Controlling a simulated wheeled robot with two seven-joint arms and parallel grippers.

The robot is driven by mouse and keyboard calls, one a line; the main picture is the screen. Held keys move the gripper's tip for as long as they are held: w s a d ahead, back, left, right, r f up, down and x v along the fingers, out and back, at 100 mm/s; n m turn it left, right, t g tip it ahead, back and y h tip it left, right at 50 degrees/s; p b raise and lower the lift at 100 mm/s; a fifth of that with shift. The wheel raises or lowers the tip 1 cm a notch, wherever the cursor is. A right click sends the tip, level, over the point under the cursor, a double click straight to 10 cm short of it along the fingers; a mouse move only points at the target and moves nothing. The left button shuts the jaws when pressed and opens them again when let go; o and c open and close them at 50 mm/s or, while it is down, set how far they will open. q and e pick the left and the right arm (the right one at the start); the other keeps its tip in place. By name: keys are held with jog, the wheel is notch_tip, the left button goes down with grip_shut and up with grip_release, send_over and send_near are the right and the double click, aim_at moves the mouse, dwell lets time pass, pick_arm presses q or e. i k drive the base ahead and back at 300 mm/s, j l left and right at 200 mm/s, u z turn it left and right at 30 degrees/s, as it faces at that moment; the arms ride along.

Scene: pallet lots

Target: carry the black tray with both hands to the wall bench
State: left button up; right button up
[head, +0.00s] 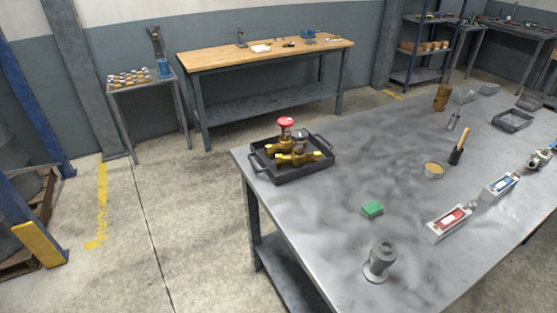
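The black tray (305,174) sits flat near the far left corner of the grey metal table (340,245). It has a raised handle at its left end and one at its right end. Brass valves stand in it, one with a red handwheel (286,122) and one with a dark top (302,137). The wall bench (265,54) stands against the back wall, with a wooden top and a lower grey shelf. Neither of my grippers is in view.
Small items, including a blue one (308,34), lie along the bench's back. A small side table (145,85) with jars stands left of it.

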aim_at(210, 58)
jog(key=i+j+u, duration=0.15)
jog(key=j, duration=0.25)
jog(key=i+j+u, duration=0.15)
jog(key=i+j, duration=0.15)
jog(key=i+j+u, duration=0.15)
jog(key=i+j, duration=0.15)
jog(key=j, duration=0.15)
jog(key=i+j+u, duration=0.15)
jog(key=i, duration=0.55)
jog(key=i+j+u, duration=0.15)
jog(key=i+j, duration=0.15)
jog(key=i, duration=0.4)
jog(key=i+j+u, duration=0.1)
jog(key=i, duration=0.65)
jog(key=i+z, duration=0.75)
jog(key=i+j+z, duration=0.2)
jog(key=z, duration=0.2)
jog(key=i+z, duration=0.15)
jog(key=z, duration=0.25)
jog(key=i+z, duration=0.15)
jog(key=z, duration=0.3)
jog(key=i+z, duration=0.15)
jog(key=z, duration=0.25)
jog(key=i+j+z, duration=0.1)
jog(key=z, duration=0.35)
jog(key=i+j+z, duration=0.1)
jog(key=z, duration=0.3)
jog(key=j+z, duration=0.3)
jog(key=z, duration=0.15)
